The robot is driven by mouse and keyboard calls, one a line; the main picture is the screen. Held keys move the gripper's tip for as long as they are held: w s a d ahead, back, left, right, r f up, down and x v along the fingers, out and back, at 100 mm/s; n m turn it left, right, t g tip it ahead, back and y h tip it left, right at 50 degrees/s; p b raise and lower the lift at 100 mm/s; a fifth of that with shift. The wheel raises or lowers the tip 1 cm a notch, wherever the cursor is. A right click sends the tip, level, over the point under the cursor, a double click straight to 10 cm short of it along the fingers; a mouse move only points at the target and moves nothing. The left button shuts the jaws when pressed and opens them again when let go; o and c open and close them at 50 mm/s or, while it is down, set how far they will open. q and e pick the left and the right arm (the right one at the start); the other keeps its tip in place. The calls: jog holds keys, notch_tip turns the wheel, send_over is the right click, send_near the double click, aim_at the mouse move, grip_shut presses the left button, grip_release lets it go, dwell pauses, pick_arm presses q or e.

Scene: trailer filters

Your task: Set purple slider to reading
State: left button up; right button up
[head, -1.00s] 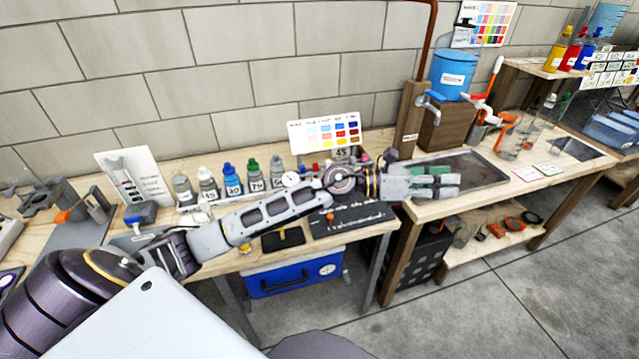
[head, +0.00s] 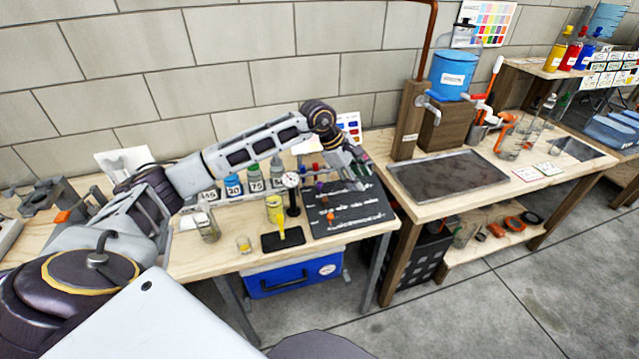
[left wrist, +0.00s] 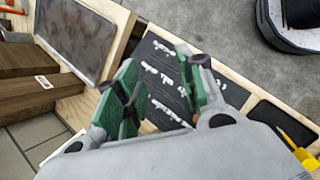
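The black slider board (head: 350,213) with white lettering lies on the wooden bench at its right end. A small purple knob (head: 320,187) shows on its left part, and an orange knob (head: 331,216) sits nearer the front edge. The lettering is too small to read. My left gripper (head: 357,177) points down over the far right part of the board, right of the purple knob. In the left wrist view its green-padded fingers (left wrist: 158,60) are apart with nothing between them, over the board (left wrist: 165,85). The purple knob cannot be made out there. My right gripper is not in view.
Several numbered bottles (head: 233,186) are behind. A dark tray (head: 448,176) lies on the neighbouring bench to the right.

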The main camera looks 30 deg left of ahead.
aim_at(320, 184)
pick_arm(q)
jog(key=a+r+y, duration=0.2)
jog(key=a+y, duration=0.3)
jog(key=a, duration=0.9)
jog(key=shift+s+a+r+g, duration=0.25)
jog(key=shift+g, duration=0.15)
jog(key=shift+f, duration=0.1)
